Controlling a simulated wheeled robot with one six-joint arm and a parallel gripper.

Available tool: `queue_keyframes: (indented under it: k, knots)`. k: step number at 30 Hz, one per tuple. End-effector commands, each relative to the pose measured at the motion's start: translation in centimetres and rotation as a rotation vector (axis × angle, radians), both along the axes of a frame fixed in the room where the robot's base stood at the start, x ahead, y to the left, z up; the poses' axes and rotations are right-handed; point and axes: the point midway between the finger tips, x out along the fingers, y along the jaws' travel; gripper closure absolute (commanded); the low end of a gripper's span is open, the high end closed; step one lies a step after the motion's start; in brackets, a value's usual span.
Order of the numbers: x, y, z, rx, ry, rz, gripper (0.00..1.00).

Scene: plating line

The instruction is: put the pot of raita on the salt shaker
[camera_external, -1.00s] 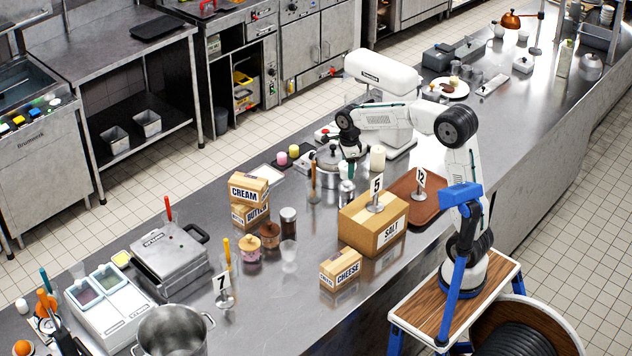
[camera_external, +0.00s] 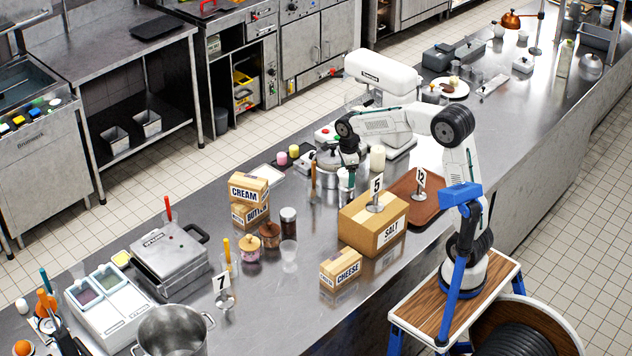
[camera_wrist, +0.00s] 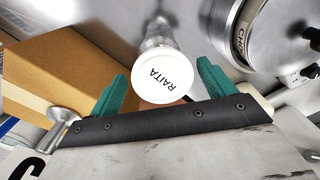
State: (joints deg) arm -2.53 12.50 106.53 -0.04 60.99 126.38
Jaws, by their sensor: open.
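The pot of raita (camera_wrist: 167,77) has a white lid marked RAITA and shows between my fingers in the wrist view. In the external view the small white pot (camera_external: 345,176) sits under my gripper (camera_external: 348,165), apparently upright on top of the salt shaker (camera_external: 345,196). The shaker (camera_wrist: 157,32) shows partly in the wrist view as a shiny narrow body behind the pot. My gripper (camera_wrist: 163,90) is open, with one green finger on each side of the pot and gaps visible beside the lid. The exact contact between pot and shaker is too small to see clearly.
The cardboard SALT box (camera_external: 372,228) with a number 5 stand (camera_external: 375,195) is close by, front right. A silver pressure cooker (camera_external: 326,182) stands behind left, an orange-handled utensil (camera_external: 313,180) to the left, and a pale cylinder (camera_external: 378,158) behind right.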

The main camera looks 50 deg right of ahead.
Motion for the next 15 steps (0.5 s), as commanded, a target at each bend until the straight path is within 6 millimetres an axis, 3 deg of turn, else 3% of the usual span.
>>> queue_keyframes:
  k: [5, 15]
  knots:
    - [0.1, 0.0, 2.4, 0.0, -0.005, 0.0, 0.18]
    - [0.0, 0.0, 9.5, 0.001, -0.003, 0.0, 0.18]
